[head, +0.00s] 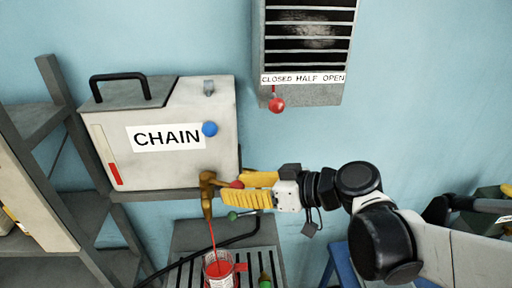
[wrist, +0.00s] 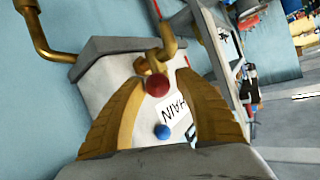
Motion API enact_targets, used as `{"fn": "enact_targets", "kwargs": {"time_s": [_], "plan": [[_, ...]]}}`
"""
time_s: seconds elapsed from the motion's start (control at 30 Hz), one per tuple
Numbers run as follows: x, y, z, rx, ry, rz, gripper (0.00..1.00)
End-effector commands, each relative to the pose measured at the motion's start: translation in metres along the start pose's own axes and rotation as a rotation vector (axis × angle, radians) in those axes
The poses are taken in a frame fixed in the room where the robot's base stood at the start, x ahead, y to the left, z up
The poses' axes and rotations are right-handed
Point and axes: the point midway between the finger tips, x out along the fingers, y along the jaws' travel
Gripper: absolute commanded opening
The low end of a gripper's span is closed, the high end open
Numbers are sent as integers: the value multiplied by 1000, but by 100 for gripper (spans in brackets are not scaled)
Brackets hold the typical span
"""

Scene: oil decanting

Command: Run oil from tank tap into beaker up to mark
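The pale tank (head: 230,110) labelled CHAIN has a brass tap (head: 207,190) at its lower right. A thin red oil stream (head: 212,236) runs from the tap into the beaker (head: 218,268) below. Red oil shows in the beaker; its level against any mark is too small to read. The tap's lever ends in a red knob (head: 237,184), also in the wrist view (wrist: 157,87). My gripper (head: 238,189) has its yellow fingers apart on either side of this knob; the wrist view shows a gap beside it. I cannot tell whether one finger touches it.
A green-knobbed lever (head: 232,215) sits just below my fingers. A wall vent (head: 305,45) with a red-knobbed pull hangs above. A green object (head: 265,280) stands right of the beaker.

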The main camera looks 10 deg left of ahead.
Motion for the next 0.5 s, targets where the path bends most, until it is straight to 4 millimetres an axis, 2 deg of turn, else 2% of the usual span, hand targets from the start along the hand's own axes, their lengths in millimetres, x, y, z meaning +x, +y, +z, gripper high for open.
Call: {"fn": "enact_targets", "kwargs": {"time_s": [0.13,0.23,0.5], "plan": [[-3,1,0,1,0,1,38],[-14,1,0,1,1,3,38],[-73,1,0,2,1,6,38]]}}
